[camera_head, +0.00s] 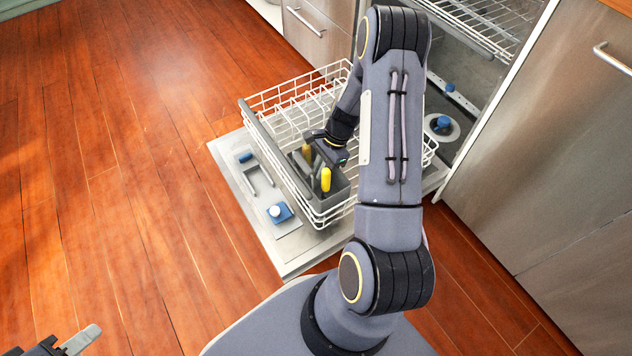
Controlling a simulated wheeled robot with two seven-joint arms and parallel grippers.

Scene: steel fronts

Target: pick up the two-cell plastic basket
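The grey plastic basket (339,188) sits in the near front corner of the white wire dish rack. Yellow-handled items (326,179) stand up in it. My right gripper (332,154) reaches down from above over the basket's top, close to its rim. Its forearm and wrist hide part of the basket, and I cannot tell whether the fingers touch it or are closed on it. My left gripper (72,346) is at the bottom left corner, far from the basket, over the floor and partly cut off. Its opening cannot be made out.
The dish rack (285,95) is pulled out over the open dishwasher door (296,249). An upper rack (478,22) is inside the machine. Steel cabinet fronts (560,130) stand to the right. The wooden floor (110,190) at left is clear.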

